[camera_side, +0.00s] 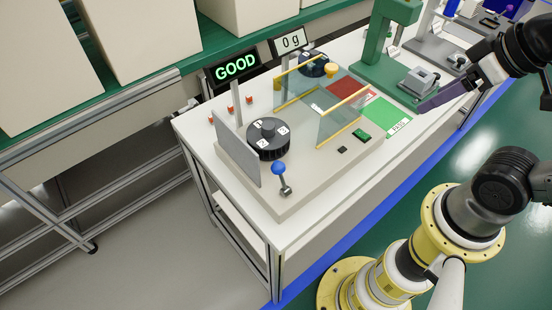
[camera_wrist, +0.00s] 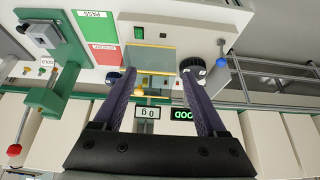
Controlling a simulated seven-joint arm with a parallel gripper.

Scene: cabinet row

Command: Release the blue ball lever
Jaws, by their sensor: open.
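The blue ball lever (camera_side: 279,169) stands at the front left corner of the grey base plate. Its blue ball sits on a short metal stem, which leans a little. It also shows in the wrist view (camera_wrist: 221,62), right of the fingers and beyond them. My gripper (camera_side: 424,104) is far to the right of it in the side view, above the right part of the bench near the green press. Its dark purple fingers are apart in the wrist view (camera_wrist: 160,74), with nothing held between them. It does not touch the lever.
A black dial (camera_side: 268,140) and grey upright panel (camera_side: 238,150) stand close behind the lever. Clear panels with yellow edges (camera_side: 340,117) stand between lever and gripper. The green press (camera_side: 380,55) is near my gripper. Displays read GOOD (camera_side: 236,67) and 0 g (camera_side: 290,41).

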